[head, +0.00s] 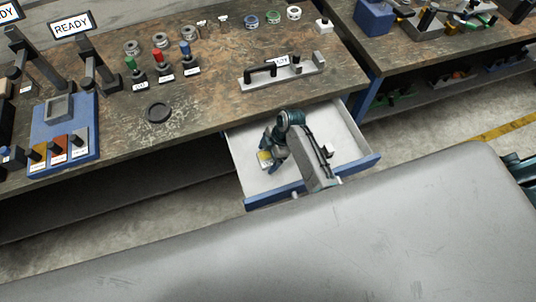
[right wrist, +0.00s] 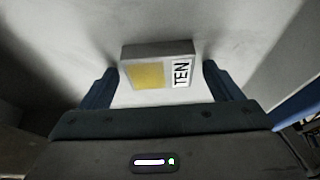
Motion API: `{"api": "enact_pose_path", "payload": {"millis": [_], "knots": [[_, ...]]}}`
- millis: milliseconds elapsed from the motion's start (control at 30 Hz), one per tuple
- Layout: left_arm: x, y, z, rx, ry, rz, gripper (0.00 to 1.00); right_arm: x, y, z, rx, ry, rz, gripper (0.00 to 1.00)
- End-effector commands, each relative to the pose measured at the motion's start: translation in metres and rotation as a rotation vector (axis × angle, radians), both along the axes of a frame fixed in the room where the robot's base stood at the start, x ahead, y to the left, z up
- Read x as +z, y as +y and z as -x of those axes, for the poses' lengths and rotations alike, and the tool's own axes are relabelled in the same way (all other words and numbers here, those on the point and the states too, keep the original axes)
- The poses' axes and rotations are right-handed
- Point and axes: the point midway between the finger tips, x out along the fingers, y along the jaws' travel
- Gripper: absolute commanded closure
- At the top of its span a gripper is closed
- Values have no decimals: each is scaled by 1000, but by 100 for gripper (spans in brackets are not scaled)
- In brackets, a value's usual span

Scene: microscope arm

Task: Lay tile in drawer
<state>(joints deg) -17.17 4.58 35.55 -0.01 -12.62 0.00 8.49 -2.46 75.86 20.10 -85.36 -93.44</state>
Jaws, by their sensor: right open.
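The tile (right wrist: 160,68) is a pale grey block with a yellow patch and the label TEN. In the right wrist view it lies between the two fingers of my right gripper (right wrist: 160,85), with a gap visible on each side. The gripper is open. In the head view my right gripper (head: 268,150) reaches down into the open drawer (head: 345,148), and the yellow of the tile (head: 264,156) shows beside it at the drawer's left part. The drawer is pale inside with a blue front. My left gripper is not in view.
The workbench (head: 215,105) above the drawer holds a bar-handled fixture (head: 283,72), a dark ring (head: 157,111) and several coloured knobs. A blue tray (head: 85,110) with several tiles stands at left. The drawer's right part is clear.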

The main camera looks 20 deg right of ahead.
Motion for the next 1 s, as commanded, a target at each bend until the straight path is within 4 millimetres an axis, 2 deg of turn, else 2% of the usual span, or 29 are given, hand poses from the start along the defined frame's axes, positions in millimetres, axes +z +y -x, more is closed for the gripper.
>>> {"api": "enact_pose_path", "payload": {"millis": [167, 267, 500, 700, 833, 1000], "knots": [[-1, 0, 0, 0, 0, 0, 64, 7, -2, -1, 0, -3, 0, 15], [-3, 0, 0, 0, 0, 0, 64, 19, -8, -1, 0, -4, 1, 15], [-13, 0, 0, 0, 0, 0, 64, 67, -28, -2, 0, -5, 2, 15], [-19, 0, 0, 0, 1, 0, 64, 99, -41, -3, 1, -4, 1, 15], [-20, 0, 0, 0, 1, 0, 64, 110, -45, -3, -1, -2, 0, 15], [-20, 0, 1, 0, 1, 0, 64, 113, -46, -2, 0, 0, 0, 15]]}}
